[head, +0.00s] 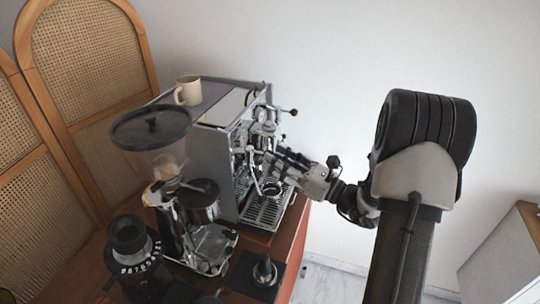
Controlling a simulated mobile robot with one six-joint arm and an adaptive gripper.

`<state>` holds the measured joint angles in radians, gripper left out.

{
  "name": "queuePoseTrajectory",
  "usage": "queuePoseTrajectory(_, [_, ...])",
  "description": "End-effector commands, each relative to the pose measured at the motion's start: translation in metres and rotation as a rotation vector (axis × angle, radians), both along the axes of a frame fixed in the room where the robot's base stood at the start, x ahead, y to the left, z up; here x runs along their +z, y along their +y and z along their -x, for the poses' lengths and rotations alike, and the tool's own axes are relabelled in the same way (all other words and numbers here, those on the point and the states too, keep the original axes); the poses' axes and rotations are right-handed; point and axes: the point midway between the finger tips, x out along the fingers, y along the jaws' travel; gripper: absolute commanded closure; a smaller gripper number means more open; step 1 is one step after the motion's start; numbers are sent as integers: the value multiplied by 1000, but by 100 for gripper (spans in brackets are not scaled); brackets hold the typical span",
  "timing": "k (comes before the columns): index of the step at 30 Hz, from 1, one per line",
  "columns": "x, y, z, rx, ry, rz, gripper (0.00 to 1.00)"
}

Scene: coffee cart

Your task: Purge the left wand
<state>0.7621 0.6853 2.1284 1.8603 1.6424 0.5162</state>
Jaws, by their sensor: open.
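The chrome espresso machine (216,145) stands on the cart with its front facing right. A thin metal wand (253,168) hangs at the near side of its front, which looks like the left wand; its tip is too small to make out. My gripper (277,163) is in front of the machine at about group height, its fingers pointing left towards the front panel. It is open, and no held object shows between the fingers. The fingers hide part of the front, and I cannot tell whether they touch a wand or knob.
A drip tray (265,212) lies below the gripper. A grinder with a dark round lid (151,127) stands in front, a black grinder (135,250) at lower left, and a tamper (264,268) on a dark mat. A beige mug (188,90) sits on the machine. Free room is to the right.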

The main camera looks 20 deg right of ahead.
Motion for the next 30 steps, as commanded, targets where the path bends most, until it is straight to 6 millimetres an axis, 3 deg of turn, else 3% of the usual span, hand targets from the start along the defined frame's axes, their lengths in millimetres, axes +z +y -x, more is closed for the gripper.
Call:
queuePoseTrajectory(6, [-8, -27, 41, -6, 1, -2, 58])
queuePoseTrajectory(12, [-12, -42, 66, -3, 0, -1, 58])
queuePoseTrajectory(30, [-14, -46, 74, 0, 1, -1, 58])
